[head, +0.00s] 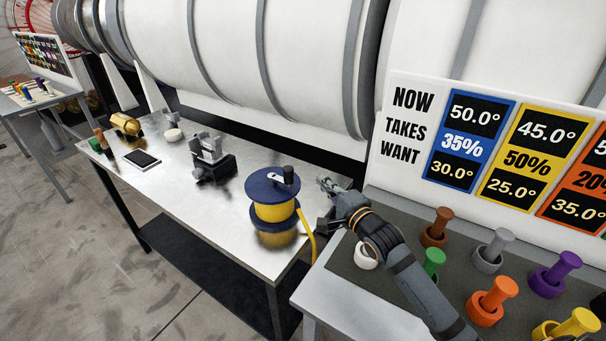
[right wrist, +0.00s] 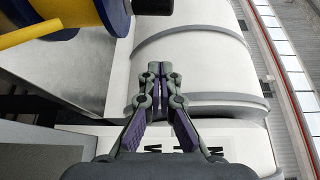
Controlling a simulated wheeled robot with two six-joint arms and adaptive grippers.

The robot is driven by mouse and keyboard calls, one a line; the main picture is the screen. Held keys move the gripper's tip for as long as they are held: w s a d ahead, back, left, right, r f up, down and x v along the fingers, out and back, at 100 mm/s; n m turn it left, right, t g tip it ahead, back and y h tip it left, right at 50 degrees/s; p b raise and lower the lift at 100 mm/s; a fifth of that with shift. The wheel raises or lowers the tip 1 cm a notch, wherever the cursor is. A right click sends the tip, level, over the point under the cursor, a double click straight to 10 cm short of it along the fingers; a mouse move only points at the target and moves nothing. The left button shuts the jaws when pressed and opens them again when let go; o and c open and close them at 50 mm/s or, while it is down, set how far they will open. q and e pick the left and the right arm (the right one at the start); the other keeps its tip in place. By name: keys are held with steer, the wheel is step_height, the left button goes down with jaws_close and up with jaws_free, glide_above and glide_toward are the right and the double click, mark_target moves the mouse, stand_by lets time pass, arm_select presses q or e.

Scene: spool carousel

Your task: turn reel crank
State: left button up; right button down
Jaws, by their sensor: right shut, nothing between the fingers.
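The reel (head: 274,203) stands on the metal table near its right end, with dark blue flanges and yellow hose wound on it. Its crank, a light arm with a dark upright knob (head: 288,175), sits on top of the upper flange. My right gripper (head: 325,184) is shut and empty, just right of the reel and apart from the knob. In the right wrist view the closed fingertips (right wrist: 155,70) point at the white drum, and part of the blue flange (right wrist: 115,12) shows at the upper left. My left gripper is not in view.
A yellow hose end (head: 308,238) hangs off the table's right edge. A black and grey device (head: 211,160) stands left of the reel. A side table with several coloured pegs (head: 435,228) lies under my right arm. A sign board (head: 403,155) and large white drum (head: 290,60) stand behind.

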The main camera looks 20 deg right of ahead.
steer(key=w+a+p, duration=0.1)
steer(key=w+a, duration=0.3)
steer(key=w, duration=0.2)
steer(key=shift+w+a, duration=0.25)
steer(key=shift+a, duration=0.05)
steer(key=shift+f, duration=0.15)
steer(key=shift+d, duration=0.1)
